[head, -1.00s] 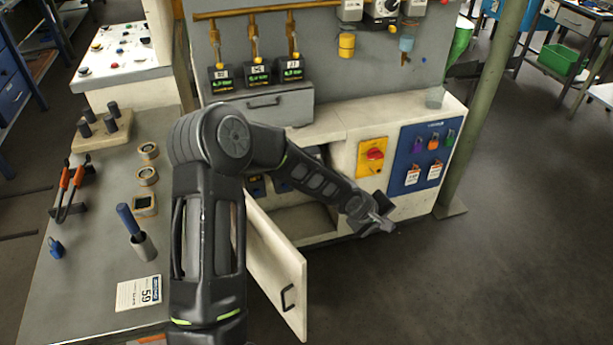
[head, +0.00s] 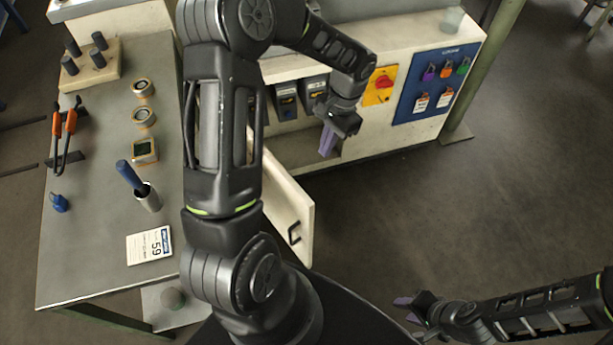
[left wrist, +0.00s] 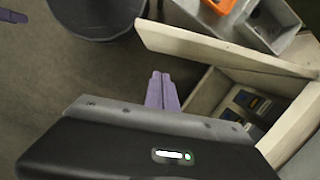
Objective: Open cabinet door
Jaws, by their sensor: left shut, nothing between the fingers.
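The cabinet door (head: 289,212), a cream panel with a black handle (head: 294,233), stands swung open, partly hidden behind my left arm. It also shows in the left wrist view (left wrist: 215,47). Behind it the cabinet (head: 415,135) has an open compartment with dark boxes (head: 286,100). My left gripper (head: 327,143) is shut and empty, in front of the opening, right of the door and apart from its handle. Its purple fingers show together in the left wrist view (left wrist: 162,92), between door and cabinet side. My right gripper (head: 407,308) is low right, its purple fingertips seemingly apart, holding nothing visible.
A grey workbench (head: 90,230) at left holds a blue-handled tool (head: 131,177), orange-handled tongs (head: 63,135) and a label card (head: 149,245). A red and yellow switch (head: 381,85) and a blue lock board (head: 436,85) are on the cabinet front. Floor at right is clear.

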